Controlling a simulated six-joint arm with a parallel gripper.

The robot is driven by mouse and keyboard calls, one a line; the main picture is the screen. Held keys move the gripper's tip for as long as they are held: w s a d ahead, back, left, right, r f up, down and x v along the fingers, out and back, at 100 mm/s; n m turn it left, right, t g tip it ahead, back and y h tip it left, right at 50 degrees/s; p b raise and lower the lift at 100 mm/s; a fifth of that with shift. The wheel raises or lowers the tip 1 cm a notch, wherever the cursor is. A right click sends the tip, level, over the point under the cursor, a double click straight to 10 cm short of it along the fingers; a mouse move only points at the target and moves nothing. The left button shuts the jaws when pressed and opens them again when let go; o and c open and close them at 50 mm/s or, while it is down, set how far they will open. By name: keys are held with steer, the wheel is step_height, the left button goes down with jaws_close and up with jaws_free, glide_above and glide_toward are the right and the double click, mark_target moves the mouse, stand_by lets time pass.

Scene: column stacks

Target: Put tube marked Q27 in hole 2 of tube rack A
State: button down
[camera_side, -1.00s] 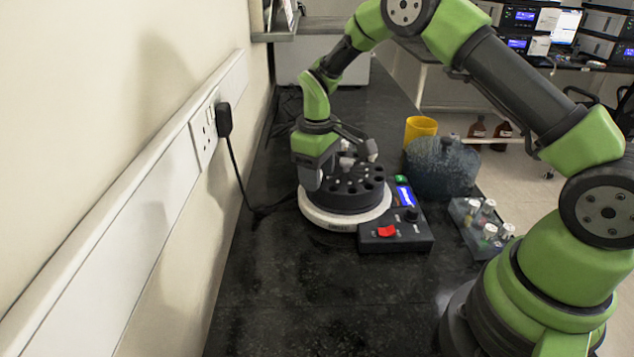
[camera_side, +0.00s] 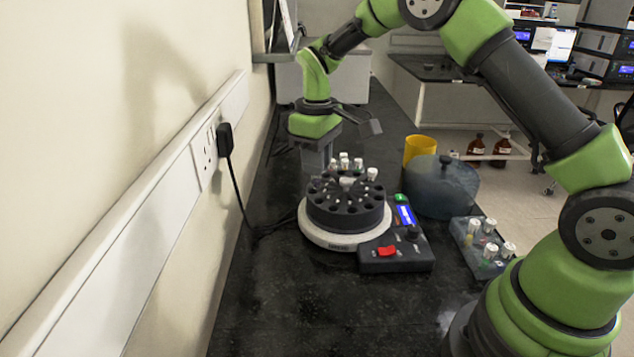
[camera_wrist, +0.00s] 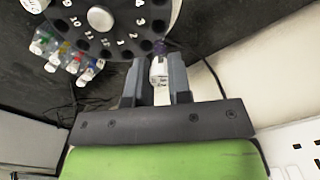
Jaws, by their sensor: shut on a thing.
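My gripper (camera_side: 318,162) is above the far left edge of a dark round rotor (camera_side: 345,215). In the wrist view my gripper (camera_wrist: 157,85) is shut on a white tube (camera_wrist: 158,70) with purple near its far end. Its marking is too small to read. A group of tubes with coloured parts (camera_wrist: 65,58) stands left of it; white-capped tubes show behind the rotor in the side view (camera_side: 344,160). A rack (camera_side: 466,232) with several white-capped tubes (camera_side: 489,252) stands at the right. I cannot tell which rack is A.
The rotor has numbered holes and a central knob (camera_wrist: 100,18); its base has a control box (camera_side: 396,252) with a red switch. A bluish clear lid (camera_side: 440,187) and a yellow cup (camera_side: 420,148) stand behind right. A wall with a socket (camera_side: 206,150) bounds the left. The front bench is clear.

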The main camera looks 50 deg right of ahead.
steer(key=r, duration=0.2)
steer(key=shift+d+r, duration=0.2)
steer(key=shift+r, duration=0.1)
steer(key=s+d+f+m, duration=0.1)
steer(key=s+d+f, duration=0.1)
steer(key=s+d, duration=0.5)
steer(key=s+d+f+m, duration=0.2)
steer(key=s+d, duration=0.4)
steer(key=d, duration=0.3)
steer(key=shift+s+d+f+m, duration=0.4)
steer(key=shift+s+f, duration=0.65)
steer(key=shift+s, duration=1.7)
steer(key=shift+s+d+f+m, duration=0.15)
steer(key=shift+s+f+m, duration=0.7)
steer(key=shift+s, duration=1.95)
steer(key=shift+s+d+f+m, duration=0.25)
steer(key=shift+s+f, duration=1)
steer(key=shift+s, duration=1.5)
steer(key=shift+f, duration=0.75)
steer(key=shift+f, duration=0.8)
